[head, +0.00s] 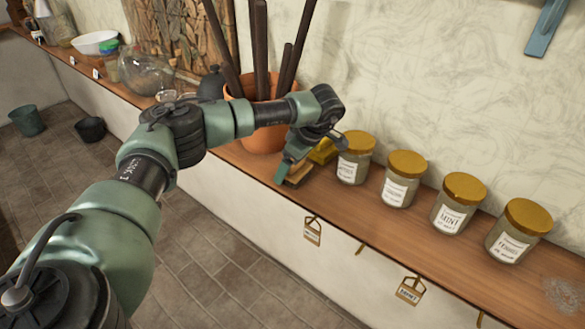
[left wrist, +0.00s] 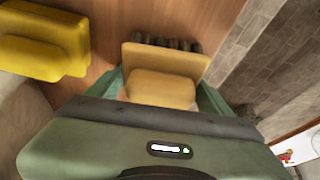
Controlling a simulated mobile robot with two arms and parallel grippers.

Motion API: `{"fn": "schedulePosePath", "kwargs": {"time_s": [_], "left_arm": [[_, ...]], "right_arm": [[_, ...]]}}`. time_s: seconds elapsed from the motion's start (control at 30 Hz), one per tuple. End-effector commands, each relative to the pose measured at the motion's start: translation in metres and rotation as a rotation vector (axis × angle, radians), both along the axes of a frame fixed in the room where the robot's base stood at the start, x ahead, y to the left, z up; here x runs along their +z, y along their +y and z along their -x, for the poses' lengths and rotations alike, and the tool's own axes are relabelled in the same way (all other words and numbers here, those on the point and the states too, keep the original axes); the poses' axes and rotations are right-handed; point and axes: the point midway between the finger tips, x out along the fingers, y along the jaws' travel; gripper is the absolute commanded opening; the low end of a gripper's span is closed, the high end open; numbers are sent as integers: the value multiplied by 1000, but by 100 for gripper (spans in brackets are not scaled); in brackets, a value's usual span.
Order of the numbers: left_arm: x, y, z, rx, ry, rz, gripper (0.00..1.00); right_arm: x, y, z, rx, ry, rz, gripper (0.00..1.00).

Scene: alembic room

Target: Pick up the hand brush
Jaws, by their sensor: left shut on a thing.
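The hand brush (left wrist: 165,60) has a tan wooden body and dark bristles along its far edge. In the left wrist view it sits between the green fingers of my left gripper (left wrist: 161,88), which is shut on it. In the head view only a small part of the brush (head: 298,174) shows, at the front edge of the wooden shelf (head: 246,164), below my left gripper (head: 290,171). I cannot tell whether the brush still touches the shelf. My right gripper is not in view.
A yellow block (head: 323,151) lies close beside the brush. Several gold-lidded jars (head: 402,178) stand along the shelf to the right. A terracotta pot (head: 262,137) with dark sticks stands to the left. Paper tags (head: 312,232) hang below the shelf edge.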

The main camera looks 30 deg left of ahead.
Motion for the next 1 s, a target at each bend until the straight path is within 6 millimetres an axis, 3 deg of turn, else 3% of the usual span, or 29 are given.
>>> {"fn": "schedulePosePath", "kwargs": {"time_s": [0.27,0.7,0.83,1.0], "left_arm": [[32,0,-1,0,-6,0,37],[153,-1,-1,0,-7,1,37],[179,0,-1,2,-4,0,37],[195,0,-1,0,-2,0,37]], "right_arm": [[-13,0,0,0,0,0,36],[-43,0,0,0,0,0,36],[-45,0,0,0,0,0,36],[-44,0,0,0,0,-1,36]]}}
